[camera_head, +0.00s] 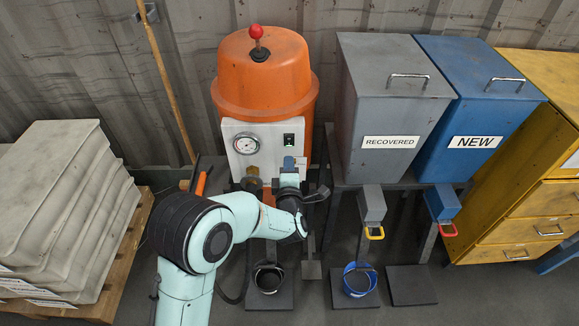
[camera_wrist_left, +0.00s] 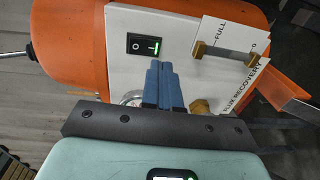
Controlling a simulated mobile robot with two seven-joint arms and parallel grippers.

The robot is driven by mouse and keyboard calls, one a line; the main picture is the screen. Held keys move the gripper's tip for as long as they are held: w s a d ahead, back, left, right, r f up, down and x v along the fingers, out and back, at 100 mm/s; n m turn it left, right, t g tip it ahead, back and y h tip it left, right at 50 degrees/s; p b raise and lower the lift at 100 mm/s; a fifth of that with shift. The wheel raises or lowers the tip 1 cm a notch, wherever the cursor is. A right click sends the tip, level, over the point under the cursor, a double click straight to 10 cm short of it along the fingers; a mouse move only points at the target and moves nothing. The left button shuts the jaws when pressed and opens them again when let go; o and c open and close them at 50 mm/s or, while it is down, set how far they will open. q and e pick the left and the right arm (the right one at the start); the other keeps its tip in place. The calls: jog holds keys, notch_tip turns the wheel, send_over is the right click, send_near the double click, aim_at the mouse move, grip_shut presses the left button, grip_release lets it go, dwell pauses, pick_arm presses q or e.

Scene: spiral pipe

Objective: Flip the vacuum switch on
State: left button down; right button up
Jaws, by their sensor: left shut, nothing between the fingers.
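The orange vacuum (camera_head: 265,75) stands against the back wall with a white panel (camera_head: 243,160) on its front. The black rocker switch (camera_head: 289,139) is at the panel's upper right. In the left wrist view the switch (camera_wrist_left: 143,44) has a circle mark at its left and a green lit bar at its right. My left gripper (camera_head: 289,161) is just below the switch in the head view. Its blue fingers (camera_wrist_left: 161,64) are shut together and empty, with tips close to the switch's lower edge. I cannot tell whether they touch the panel. My right gripper is out of view.
A round gauge (camera_head: 246,144) is left of the switch. A grey RECOVERED bin (camera_head: 385,100) and a blue NEW bin (camera_head: 478,100) stand at the right. A black bucket (camera_head: 268,279) and a blue bucket (camera_head: 359,280) stand below. Stacked sacks (camera_head: 60,190) fill the left.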

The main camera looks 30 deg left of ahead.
pick_arm(q)
jog(key=f+v, duration=0.1)
jog(key=v, duration=0.8)
jog(key=shift+f, duration=0.4)
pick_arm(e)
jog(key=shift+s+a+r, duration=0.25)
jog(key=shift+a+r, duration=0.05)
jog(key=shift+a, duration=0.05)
pick_arm(q)
jog(key=shift+d, duration=0.15)
